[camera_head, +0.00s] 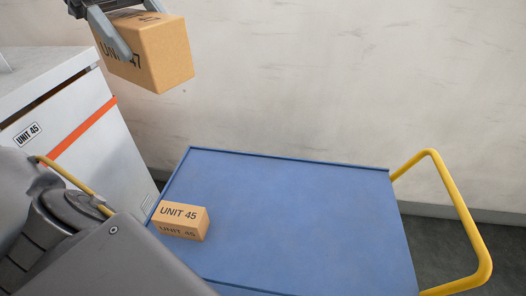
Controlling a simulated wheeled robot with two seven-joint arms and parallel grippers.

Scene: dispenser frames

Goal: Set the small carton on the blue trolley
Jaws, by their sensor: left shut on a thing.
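My left gripper (138,30) is at the top left, shut on a brown carton (165,55) marked UNIT 47. One grey finger lies across its printed face; the other is mostly hidden. The carton is tilted in the picture and held in the air, apart from the trolley. The blue trolley (300,215) stands below and to the right, with a flat top and a low rim. A brown carton (182,222) marked UNIT 45 sits on the trolley top near its left edge. My right gripper is not in view.
A white cabinet (75,125) with an orange stripe and a UNIT 45 label stands left of the trolley. A yellow handle (465,215) rises at the trolley's right end. A pale wall (330,80) is behind. Most of the trolley top is clear.

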